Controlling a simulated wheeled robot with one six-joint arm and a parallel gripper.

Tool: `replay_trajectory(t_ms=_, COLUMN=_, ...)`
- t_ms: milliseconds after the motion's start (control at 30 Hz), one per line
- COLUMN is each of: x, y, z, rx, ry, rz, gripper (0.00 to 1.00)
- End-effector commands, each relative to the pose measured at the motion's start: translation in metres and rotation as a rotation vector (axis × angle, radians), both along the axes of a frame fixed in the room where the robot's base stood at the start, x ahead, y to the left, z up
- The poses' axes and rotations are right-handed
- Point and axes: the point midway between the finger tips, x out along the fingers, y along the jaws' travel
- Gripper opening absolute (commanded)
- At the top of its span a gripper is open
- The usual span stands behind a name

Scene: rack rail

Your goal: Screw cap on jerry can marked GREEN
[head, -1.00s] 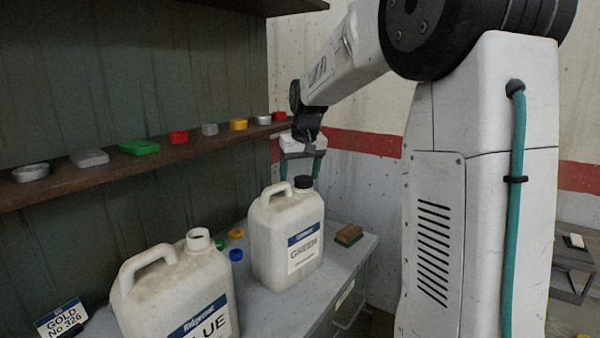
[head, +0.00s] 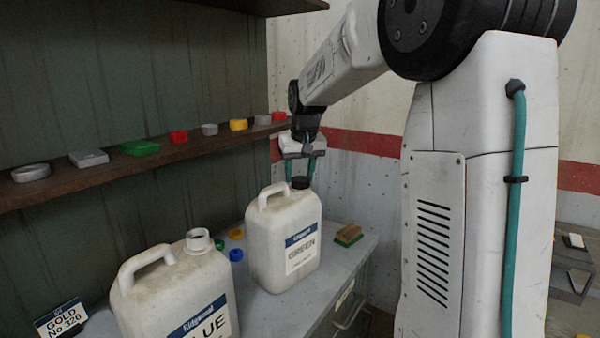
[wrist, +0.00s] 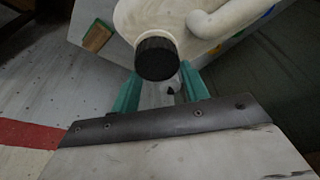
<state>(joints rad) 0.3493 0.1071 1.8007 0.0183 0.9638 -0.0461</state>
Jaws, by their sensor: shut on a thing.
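The white jerry can marked GREEN (head: 272,255) stands upright on the grey bench, with its handle toward the left. A black ribbed cap (head: 300,183) sits over its mouth; how far down it is on the thread I cannot tell. My gripper (head: 300,178) points down from above, with its teal fingers at the cap's sides, shut on it. In the wrist view the cap (wrist: 156,58) shows from above at the fingertips (wrist: 158,78), covering the neck of the can (wrist: 175,18).
A second can marked BLUE (head: 172,285), with an open mouth, stands front left. Blue and orange caps (head: 236,254) lie between the cans. A green-and-tan brush (head: 348,235) lies to the right. A shelf (head: 100,178) with several caps runs along the wall.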

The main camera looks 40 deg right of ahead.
Motion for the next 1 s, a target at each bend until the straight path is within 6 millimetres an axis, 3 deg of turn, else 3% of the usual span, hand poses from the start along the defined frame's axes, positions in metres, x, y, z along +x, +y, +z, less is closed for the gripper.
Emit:
replay_trajectory(t_ms=567, x=0.0009, y=0.0012, z=-0.001, rx=-0.001, ry=0.001, rz=-0.729, gripper=0.15)
replay_trajectory(t_ms=1000, x=0.0012, y=0.0006, z=-0.0017, rx=-0.002, ry=0.001, rz=-1.389, gripper=0.15)
